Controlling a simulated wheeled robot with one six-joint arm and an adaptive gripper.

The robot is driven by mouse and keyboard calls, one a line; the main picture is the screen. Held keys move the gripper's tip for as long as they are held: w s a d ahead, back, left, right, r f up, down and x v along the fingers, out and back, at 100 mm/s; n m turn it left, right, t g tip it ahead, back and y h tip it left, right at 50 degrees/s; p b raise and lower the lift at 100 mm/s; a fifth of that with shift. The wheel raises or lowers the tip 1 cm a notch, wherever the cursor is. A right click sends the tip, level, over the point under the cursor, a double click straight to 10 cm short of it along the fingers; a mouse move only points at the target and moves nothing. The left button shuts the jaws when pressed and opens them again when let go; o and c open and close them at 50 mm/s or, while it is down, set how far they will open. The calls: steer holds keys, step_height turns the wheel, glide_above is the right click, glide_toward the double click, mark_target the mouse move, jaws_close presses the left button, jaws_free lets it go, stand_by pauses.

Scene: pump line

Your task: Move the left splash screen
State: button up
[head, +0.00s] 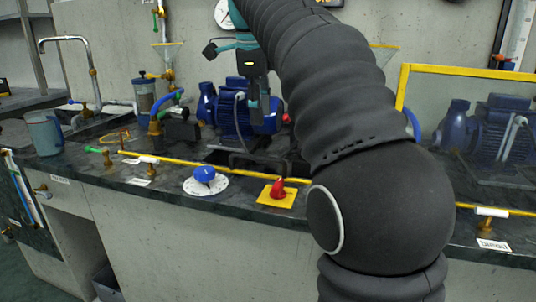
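My gripper (256,112) hangs down in front of the left blue pump (231,108), at the back of the bench. Its dark body and teal parts show, but I cannot tell its finger gap or whether it touches anything. I cannot clearly make out a left splash screen. A yellow bar (215,166) runs along the bench front before the left pump, with a white-marked piece near its left end. Its right end goes behind my arm.
A blue knob (204,174) on a white dial and a red knob (278,189) on a yellow plate sit at the bench front. A mug (44,132), taps and a sink are at the left. Small yellow-topped wall pieces (166,44) show behind. My arm covers the centre right.

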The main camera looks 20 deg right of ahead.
mark_target(265, 157)
steer(key=f+b, duration=0.1)
steer(key=f, duration=0.2)
steer(key=w+d+f+b, duration=0.1)
steer(key=f, duration=0.6)
steer(key=shift+w+d+b, duration=0.2)
steer(key=shift+w+b, duration=0.1)
steer(key=shift+b, duration=0.1)
jaws_close()
